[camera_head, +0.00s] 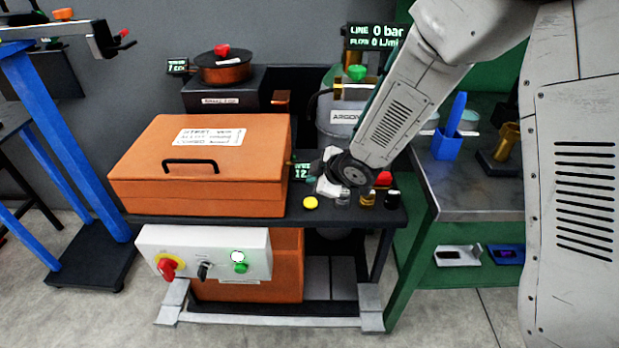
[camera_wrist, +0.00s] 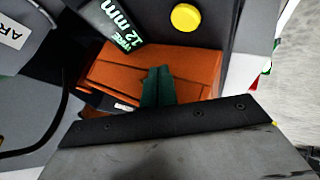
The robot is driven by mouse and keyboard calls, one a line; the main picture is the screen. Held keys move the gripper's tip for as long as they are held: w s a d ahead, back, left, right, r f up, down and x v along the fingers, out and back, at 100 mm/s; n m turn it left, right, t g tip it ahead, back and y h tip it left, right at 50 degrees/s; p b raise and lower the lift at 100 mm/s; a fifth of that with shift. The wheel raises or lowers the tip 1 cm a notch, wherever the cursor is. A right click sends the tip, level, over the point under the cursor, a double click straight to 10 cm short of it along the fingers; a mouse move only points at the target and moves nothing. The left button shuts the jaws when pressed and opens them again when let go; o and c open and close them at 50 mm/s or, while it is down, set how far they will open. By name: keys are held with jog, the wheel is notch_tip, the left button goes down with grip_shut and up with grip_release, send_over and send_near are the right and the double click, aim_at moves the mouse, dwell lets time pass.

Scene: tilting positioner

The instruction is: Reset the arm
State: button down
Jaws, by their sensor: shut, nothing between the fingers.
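My arm (camera_head: 395,110) reaches down from the upper right in the head view. Its wrist (camera_head: 345,170) is low over the black bench top, right of the orange lidded box (camera_head: 200,150). In the wrist view my gripper (camera_wrist: 158,72) shows as two dark green fingers close together, shut with nothing between them. An orange surface (camera_wrist: 195,70) lies behind the fingers; I cannot tell whether they touch it. In the head view the fingers are mostly hidden by the wrist.
A yellow button (camera_head: 310,203) and small jars (camera_head: 367,200) line the bench's front edge. An argon cylinder (camera_head: 340,135) stands behind the wrist. A control panel (camera_head: 205,253) hangs below the box.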

jog(key=s+d+r+m+h, duration=0.3)
jog(key=s+d+r+m, duration=0.1)
jog(key=d+r, duration=0.4)
jog(key=s+d+r+m+h, duration=0.35)
jog(key=d+r, duration=0.25)
jog(key=d, duration=0.4)
jog(key=s+d+r+m+g, duration=0.2)
jog(key=s+m, duration=0.1)
jog(key=s, duration=0.6)
jog(key=s+d+r+m+g, duration=0.2)
jog(key=s+r+m, duration=0.1)
jog(key=s, duration=0.6)
jog(key=s+d+r+m+g, duration=0.1)
jog(key=s+d+r+m, duration=0.1)
jog(key=s, duration=0.6)
jog(key=shift+s+d+r+m+g, duration=0.2)
jog(key=shift+s+r+m+g, duration=0.25)
jog(key=shift+m, duration=0.3)
jog(key=shift+w+y, duration=0.1)
jog(key=shift+y, duration=0.15)
dwell(0.3)
